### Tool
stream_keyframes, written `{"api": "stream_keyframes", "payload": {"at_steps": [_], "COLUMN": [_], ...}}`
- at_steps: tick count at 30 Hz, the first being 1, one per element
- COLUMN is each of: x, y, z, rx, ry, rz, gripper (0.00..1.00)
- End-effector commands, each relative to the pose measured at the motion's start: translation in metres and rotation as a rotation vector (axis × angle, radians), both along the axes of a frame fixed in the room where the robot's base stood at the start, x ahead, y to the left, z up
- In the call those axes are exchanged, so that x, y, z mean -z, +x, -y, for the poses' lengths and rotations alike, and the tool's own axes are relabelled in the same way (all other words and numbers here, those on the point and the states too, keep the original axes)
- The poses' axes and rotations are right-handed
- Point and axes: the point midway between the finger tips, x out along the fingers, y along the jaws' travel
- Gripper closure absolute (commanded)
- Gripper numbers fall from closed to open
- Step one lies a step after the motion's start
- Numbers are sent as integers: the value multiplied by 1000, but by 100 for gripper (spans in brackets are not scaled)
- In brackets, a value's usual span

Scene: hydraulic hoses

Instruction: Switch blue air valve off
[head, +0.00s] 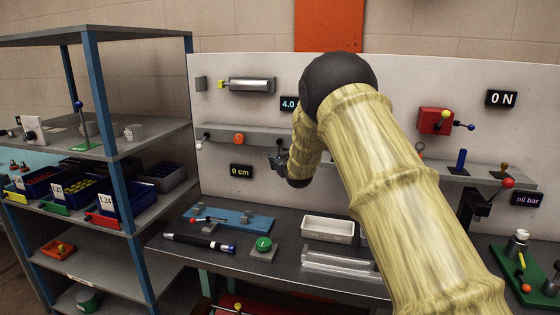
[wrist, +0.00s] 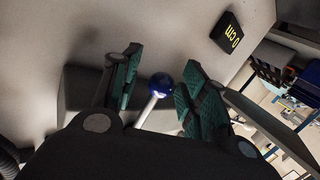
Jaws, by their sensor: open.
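In the wrist view a lever with a shiny blue ball knob (wrist: 160,85) on a pale metal stem (wrist: 146,112) stands between the two green-padded fingers of my gripper (wrist: 160,62). The fingers are spread apart, with a gap on each side of the knob; the right finger is nearer. In the head view my gripper (head: 280,160) is in front of the white panel, just below the narrow wall shelf. I cannot make out this blue knob in the head view, where my gripper and arm cover that area. The lever's base is hidden in the wrist view.
A red box (head: 436,121) with yellow and blue knobs is on the panel at right. A "0 cm" display (head: 241,171) is left of my gripper. The bench below holds a white tray (head: 328,229), a green button (head: 263,245) and a blue plate (head: 230,217).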

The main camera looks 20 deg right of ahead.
Motion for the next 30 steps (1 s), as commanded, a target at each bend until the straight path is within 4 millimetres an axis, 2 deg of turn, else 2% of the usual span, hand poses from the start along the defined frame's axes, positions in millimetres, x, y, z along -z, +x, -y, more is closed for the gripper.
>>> {"api": "stream_keyframes", "payload": {"at_steps": [4, 8, 21, 25, 30], "x": [-1, -4, -13, -14, -16], "y": [-5, -19, -91, -107, -117], "z": [0, 0, -2, -2, -3], "rx": [0, 0, 1, 0, 0], "ry": [0, 0, 1, 0, 0], "rz": [0, 0, 0, -1, -1], "gripper": [56, 56, 56, 56, 56]}}
